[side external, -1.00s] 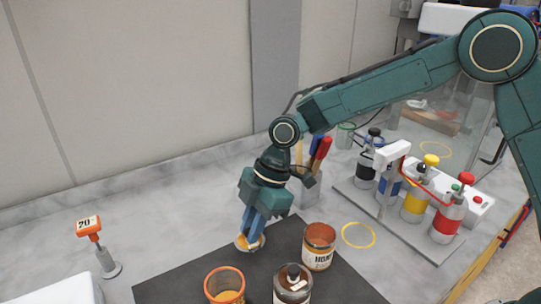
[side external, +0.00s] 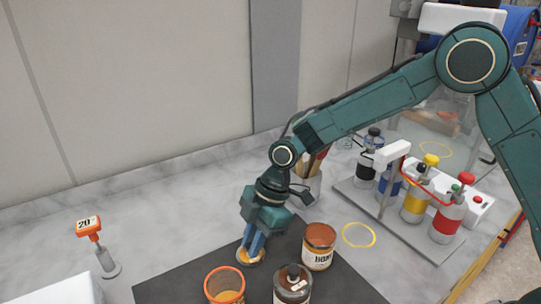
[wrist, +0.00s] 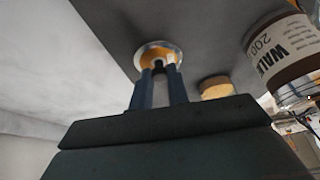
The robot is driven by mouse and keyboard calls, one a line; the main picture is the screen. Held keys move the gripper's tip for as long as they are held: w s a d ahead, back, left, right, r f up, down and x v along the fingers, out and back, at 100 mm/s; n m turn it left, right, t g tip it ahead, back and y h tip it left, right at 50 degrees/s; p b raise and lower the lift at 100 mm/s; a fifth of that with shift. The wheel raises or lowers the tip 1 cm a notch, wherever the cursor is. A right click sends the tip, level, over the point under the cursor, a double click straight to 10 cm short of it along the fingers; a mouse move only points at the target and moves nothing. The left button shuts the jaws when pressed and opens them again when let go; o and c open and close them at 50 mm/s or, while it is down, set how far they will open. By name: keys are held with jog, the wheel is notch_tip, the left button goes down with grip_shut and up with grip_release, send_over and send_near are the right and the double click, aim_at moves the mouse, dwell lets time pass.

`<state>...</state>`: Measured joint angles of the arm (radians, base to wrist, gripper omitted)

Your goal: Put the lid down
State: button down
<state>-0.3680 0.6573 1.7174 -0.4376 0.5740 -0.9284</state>
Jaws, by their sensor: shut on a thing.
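The lid (side external: 241,257) is a small round disc with a pale metal rim and an orange-yellow middle. My gripper (side external: 251,253) points down and is shut on the lid's middle. In the wrist view, the lid (wrist: 143,55) shows at the tips of my two blue fingers (wrist: 158,72), against the dark mat. In the side view it is low over the back edge of the dark mat (side external: 180,285); I cannot tell whether it touches. An open orange-rimmed can (side external: 225,287) stands in front of it.
A labelled brown can (side external: 318,258) stands right of my gripper, and a can with a knobbed lid (side external: 292,290) is in front. A yellow ring (side external: 358,235) marks bare counter. A bottle rack (side external: 385,210) stands right. An orange-topped stand (side external: 105,262) is left.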

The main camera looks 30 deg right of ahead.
jog(key=shift+f, duration=0.1)
jog(key=c, duration=1.3)
grip_release()
jog(key=shift+c, duration=0.2)
jog(key=v, duration=1.2)
jog(key=shift+d, duration=0.1)
